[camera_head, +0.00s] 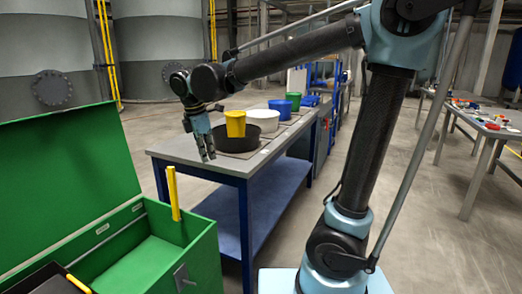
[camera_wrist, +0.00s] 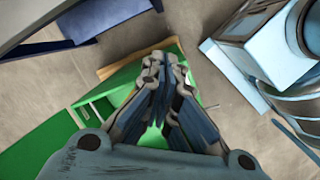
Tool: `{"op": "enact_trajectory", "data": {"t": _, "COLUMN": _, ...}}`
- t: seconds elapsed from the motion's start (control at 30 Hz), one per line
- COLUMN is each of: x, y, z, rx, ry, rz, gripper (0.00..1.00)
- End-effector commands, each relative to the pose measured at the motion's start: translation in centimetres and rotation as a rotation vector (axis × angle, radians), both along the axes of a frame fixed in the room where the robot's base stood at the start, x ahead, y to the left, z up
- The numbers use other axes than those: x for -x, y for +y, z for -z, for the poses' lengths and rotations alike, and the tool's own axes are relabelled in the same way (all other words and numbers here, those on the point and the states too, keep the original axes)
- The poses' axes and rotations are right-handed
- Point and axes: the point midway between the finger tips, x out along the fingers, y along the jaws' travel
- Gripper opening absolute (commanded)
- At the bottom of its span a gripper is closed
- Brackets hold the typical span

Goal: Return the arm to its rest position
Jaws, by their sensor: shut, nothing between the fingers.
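My gripper (camera_head: 207,157) points downward at the left front corner of the workbench in the head view. Its fingers are shut and hold nothing. In the wrist view my gripper (camera_wrist: 163,62) shows with its fingertips together, over the green box (camera_wrist: 50,135). My arm reaches from the right across the top of the head view, bent at the elbow and extended to the left. I cannot tell the exact height of the fingers above the floor or box.
The open green box (camera_head: 205,255) stands at the lower left, with a yellow bar (camera_head: 173,194) upright at its rim. The workbench (camera_head: 180,148) carries a black tub (camera_head: 230,141), a yellow cup (camera_head: 235,124), a white bowl (camera_head: 263,119) and a blue bucket (camera_head: 293,101). Another table (camera_head: 502,133) stands right.

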Motion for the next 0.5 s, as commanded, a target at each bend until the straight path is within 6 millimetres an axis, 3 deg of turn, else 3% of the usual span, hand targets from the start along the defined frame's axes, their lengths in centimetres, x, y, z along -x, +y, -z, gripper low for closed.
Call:
{"op": "enact_trajectory", "data": {"t": 0.03, "x": -0.6, "y": -2.1, "z": 0.2, "rx": -0.014, "ry": -0.002, "rz": 0.068, "gripper": 0.00}}
{"op": "enact_trajectory", "data": {"t": 0.23, "x": -1.8, "y": -9.3, "z": 1.2, "rx": -0.076, "ry": -0.007, "rz": 0.335, "gripper": 0.00}}
{"op": "enact_trajectory", "data": {"t": 0.5, "x": -1.5, "y": -18.2, "z": 3.3, "rx": -0.156, "ry": -0.022, "rz": 0.697, "gripper": 0.00}}
